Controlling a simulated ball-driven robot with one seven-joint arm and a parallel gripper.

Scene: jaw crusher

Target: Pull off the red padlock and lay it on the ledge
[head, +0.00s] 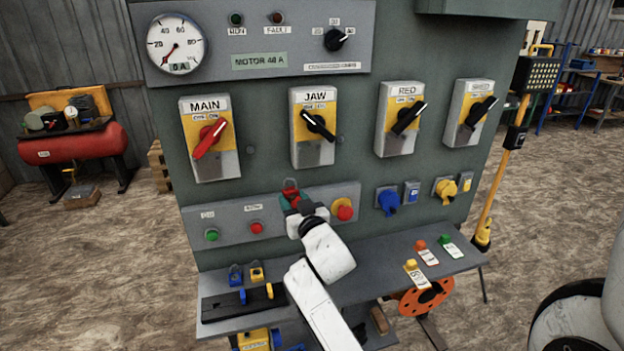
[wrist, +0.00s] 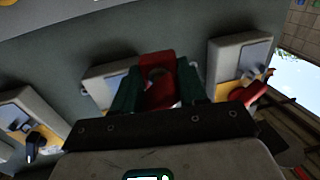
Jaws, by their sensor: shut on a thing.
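The red padlock (head: 290,185) is between the fingers of my gripper (head: 292,199), in front of the grey panel just below the JAW switch box (head: 312,150). The wrist view shows the red padlock (wrist: 155,65) between the two dark green fingers of my gripper (wrist: 160,88), which is shut on it. Whether its shackle touches anything on the panel cannot be told. The JAW handle points down right. The grey ledge (head: 345,262) runs along the panel's foot, below my gripper; my arm covers part of it.
A blue padlock (head: 236,275) and a yellow padlock (head: 257,273) stand at the ledge's left, behind a black tray (head: 225,304). Several tagged padlocks (head: 421,245) lie at its right. The red emergency button (head: 344,209) and the blue plug (head: 388,202) stick out right of my gripper.

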